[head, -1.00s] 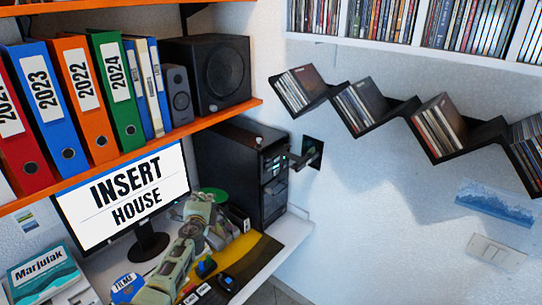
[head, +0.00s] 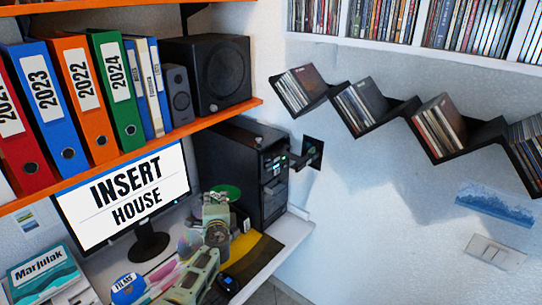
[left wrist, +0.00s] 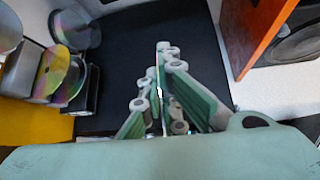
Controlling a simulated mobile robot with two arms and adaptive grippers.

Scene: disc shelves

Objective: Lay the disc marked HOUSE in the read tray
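My left gripper (head: 216,212) is in front of the black computer tower (head: 232,165). It appears shut on a green disc (head: 226,191), whose label I cannot read. In the left wrist view, the gripper (left wrist: 160,85) has its fingers together on a thin, upright line, which looks like the disc edge-on. A dark flat piece (head: 298,160) sticks out from the tower's front beside a small green light; it may be the read tray. The monitor (head: 125,195) shows "INSERT HOUSE". My right gripper is not in view.
Several loose discs (left wrist: 58,72) stand at the left in the left wrist view. An orange shelf (head: 130,155) with binders and speakers hangs above the monitor. A black zigzag rack (head: 400,112) is on the right wall. Clear space lies right of the tower.

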